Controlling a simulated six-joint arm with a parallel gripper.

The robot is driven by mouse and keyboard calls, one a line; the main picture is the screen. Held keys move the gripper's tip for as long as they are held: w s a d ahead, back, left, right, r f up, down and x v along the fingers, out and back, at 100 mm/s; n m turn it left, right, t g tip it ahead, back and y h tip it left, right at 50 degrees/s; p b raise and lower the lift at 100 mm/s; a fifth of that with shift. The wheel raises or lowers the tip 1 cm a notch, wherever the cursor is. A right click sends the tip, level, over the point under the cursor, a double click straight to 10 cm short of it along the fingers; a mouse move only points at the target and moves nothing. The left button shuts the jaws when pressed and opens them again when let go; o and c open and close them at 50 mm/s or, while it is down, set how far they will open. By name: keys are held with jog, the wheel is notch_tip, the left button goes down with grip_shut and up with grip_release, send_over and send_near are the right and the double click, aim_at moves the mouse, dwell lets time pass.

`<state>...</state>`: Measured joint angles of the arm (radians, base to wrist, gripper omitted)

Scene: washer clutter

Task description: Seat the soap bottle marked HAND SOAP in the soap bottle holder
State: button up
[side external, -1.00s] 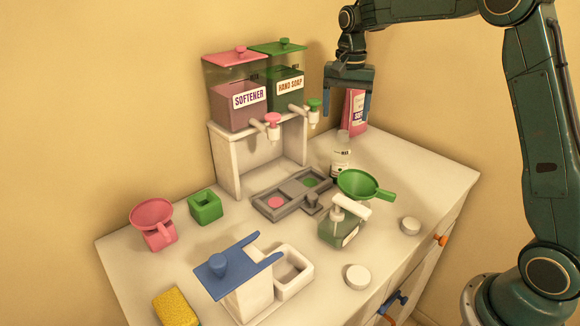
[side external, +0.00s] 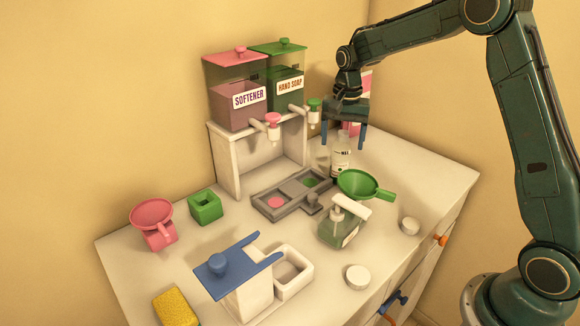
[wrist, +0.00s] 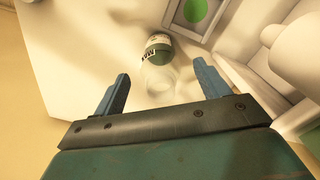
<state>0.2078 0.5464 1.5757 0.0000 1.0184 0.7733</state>
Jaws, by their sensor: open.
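A pump bottle (side external: 338,232) with green liquid and a white pump head stands upright at the front right of the counter; its label is too small to read. The words HAND SOAP show on the green-lidded dispenser (side external: 287,88) at the back. A white open box (side external: 308,280) beside a blue-topped stand may be the holder; I cannot tell. My gripper (side external: 343,145) is open, pointing down above a small clear bottle (side external: 341,168) with a white label. In the wrist view this bottle (wrist: 158,50) shows beyond and between the fingertips (wrist: 160,72), not gripped.
A green funnel (side external: 357,184) stands close to the clear bottle and pump bottle. A pink bottle (side external: 364,85) is partly hidden behind my gripper. A grey tray (side external: 268,210), white caps (side external: 358,277), a pink funnel (side external: 151,213) and a yellow sponge (side external: 175,307) take up the counter.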

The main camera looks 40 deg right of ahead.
aim_at(341, 150)
jog(key=shift+f, duration=2.1)
jog(key=c, duration=1.2)
jog(key=shift+r, duration=0.1)
notch_tip(341, 150, up, 20)
